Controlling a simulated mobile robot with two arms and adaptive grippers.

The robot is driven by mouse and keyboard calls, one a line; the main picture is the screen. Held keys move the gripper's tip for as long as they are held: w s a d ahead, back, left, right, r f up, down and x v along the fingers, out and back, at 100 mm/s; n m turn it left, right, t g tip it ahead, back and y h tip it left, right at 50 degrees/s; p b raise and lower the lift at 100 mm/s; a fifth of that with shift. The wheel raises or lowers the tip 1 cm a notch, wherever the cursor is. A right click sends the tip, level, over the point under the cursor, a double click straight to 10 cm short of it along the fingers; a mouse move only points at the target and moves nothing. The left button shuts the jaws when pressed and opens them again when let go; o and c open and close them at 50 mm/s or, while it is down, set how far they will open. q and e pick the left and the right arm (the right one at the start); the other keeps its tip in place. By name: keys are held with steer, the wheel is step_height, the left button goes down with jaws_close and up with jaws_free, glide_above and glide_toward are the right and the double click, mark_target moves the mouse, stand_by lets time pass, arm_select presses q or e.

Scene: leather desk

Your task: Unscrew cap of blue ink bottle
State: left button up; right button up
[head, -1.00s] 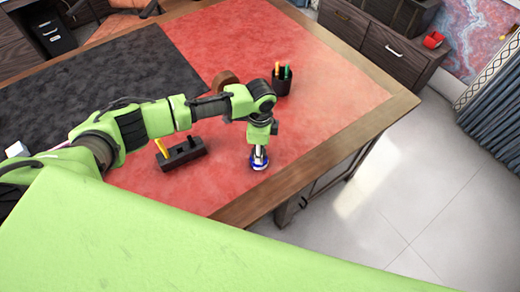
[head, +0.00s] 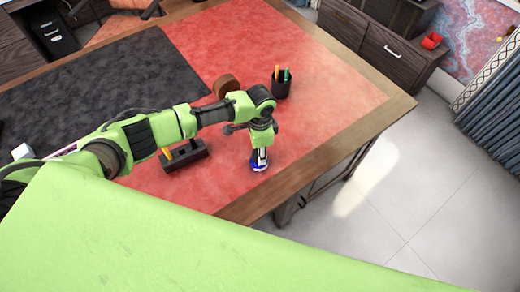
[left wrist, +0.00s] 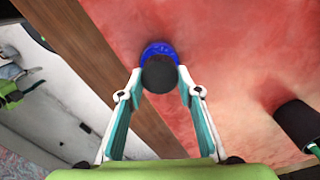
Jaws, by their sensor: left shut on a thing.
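The blue ink bottle (head: 259,168) stands on the red leather desk top (head: 330,110), near the front edge. Its blue body (left wrist: 158,48) and round dark cap (left wrist: 159,75) show in the left wrist view. My left gripper (head: 260,157) points down over the bottle. In the left wrist view its two fingertips (left wrist: 159,76) are on either side of the dark cap, shut on it. The gripper hides most of the bottle in the head view. My right gripper is in neither view.
A dark pen holder (head: 184,155) with a yellow pen stands left of the bottle. A black pencil cup (head: 281,87) and a brown round object (head: 226,86) are behind. The wooden desk edge (head: 290,183) is close in front. Red surface to the right is clear.

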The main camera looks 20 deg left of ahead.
arm_select(q)
steer(key=shift+s+f, duration=0.15)
steer(key=shift+n+p, duration=0.55)
steer(key=shift+n, duration=0.05)
steer(key=shift+n+p, duration=0.6)
steer(key=shift+n, duration=0.3)
steer(key=shift+n+p, duration=0.3)
steer(key=shift+n, duration=0.3)
